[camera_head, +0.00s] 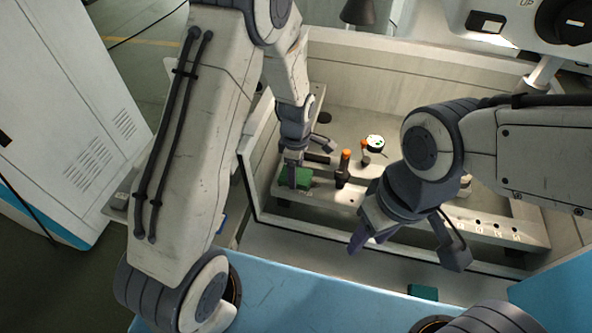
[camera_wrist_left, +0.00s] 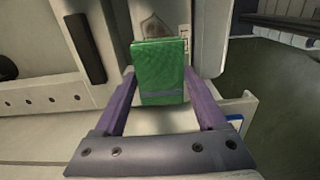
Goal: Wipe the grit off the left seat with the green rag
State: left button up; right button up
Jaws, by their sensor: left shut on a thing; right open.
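The green rag (camera_head: 304,181) is a folded block at the left end of the pale metal rail in the tank. My left gripper (camera_head: 305,163) is shut on it. In the left wrist view the rag (camera_wrist_left: 160,72) sits between the two purple fingers of my left gripper (camera_wrist_left: 160,85). Just beyond it a pale metal plate shows a darker grey pointed patch (camera_wrist_left: 154,25); I cannot tell whether this is the left seat or its grit. The rag hides part of the plate. My right gripper (camera_head: 405,252) is open and empty above the tank's front side.
A dark post with an orange top (camera_head: 343,168) stands right of the rag. A round dial gauge (camera_head: 375,142) is behind it. The rail (camera_head: 480,226) has a row of holes. Tank walls (camera_head: 400,262) surround the work area. A blue surface (camera_head: 300,295) lies in front.

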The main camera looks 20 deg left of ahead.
aim_at(308, 177)
pick_arm(q)
jog(key=shift+f, duration=0.25)
jog(key=shift+d, duration=0.1)
jog(key=shift+d+r, duration=0.15)
jog(key=shift+d, duration=3.4)
jog(key=shift+c, duration=1.2)
jog(key=shift+a, duration=0.65)
jog(key=shift+a+f, duration=0.2)
jog(key=shift+a, duration=2.2)
jog(key=shift+s+a+f, duration=0.1)
jog(key=shift+a, duration=0.5)
